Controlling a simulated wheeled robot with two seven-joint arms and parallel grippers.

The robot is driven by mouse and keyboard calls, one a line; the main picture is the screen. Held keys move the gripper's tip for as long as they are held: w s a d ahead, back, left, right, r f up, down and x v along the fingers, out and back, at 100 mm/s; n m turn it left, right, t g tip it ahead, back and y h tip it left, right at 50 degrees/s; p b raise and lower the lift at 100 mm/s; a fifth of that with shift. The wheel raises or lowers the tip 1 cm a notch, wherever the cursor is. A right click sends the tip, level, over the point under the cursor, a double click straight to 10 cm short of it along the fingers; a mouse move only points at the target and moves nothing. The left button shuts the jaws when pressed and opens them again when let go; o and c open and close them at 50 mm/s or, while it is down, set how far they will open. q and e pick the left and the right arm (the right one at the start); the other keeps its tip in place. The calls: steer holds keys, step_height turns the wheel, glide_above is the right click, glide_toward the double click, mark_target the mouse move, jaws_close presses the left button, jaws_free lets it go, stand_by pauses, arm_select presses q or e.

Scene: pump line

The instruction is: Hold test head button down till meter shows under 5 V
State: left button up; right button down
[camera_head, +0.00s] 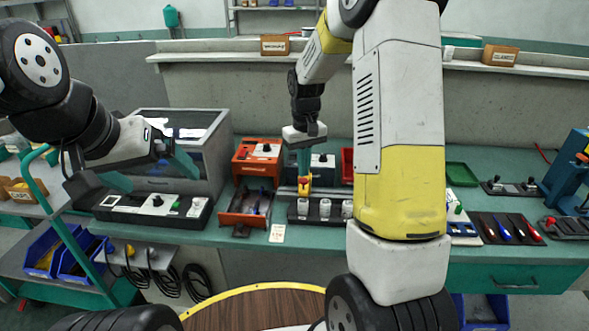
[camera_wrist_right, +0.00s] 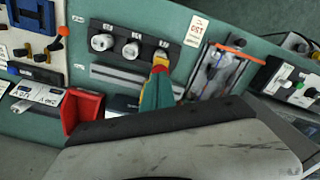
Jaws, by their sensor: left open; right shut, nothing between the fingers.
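A small yellow and red piece (camera_head: 304,185), seemingly the test head, stands at the left end of a black rack (camera_head: 318,221) with several pale round fittings. My right gripper (camera_head: 304,172) points down, shut and empty, with its tips at the top of this piece. In the right wrist view the teal fingers reach the yellow and red piece (camera_wrist_right: 160,66); whether they press a button is hidden. My left gripper (camera_head: 150,174) is open and empty in front of the grey cabinet. A dark box with a knob (camera_head: 323,160) stands behind; no meter reading is legible.
A black control box (camera_head: 155,208) lies below my left gripper. An orange unit (camera_head: 257,156) and an orange-edged tray (camera_head: 246,206) stand left of the rack. A red bin (camera_wrist_right: 82,108) is beside it. My right arm hides part of the bench.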

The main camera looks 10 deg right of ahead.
steer(key=shift+f, duration=1.25)
steer(key=shift+s+f, duration=0.15)
stand_by(3.8)
steer(key=shift+r, duration=3.65)
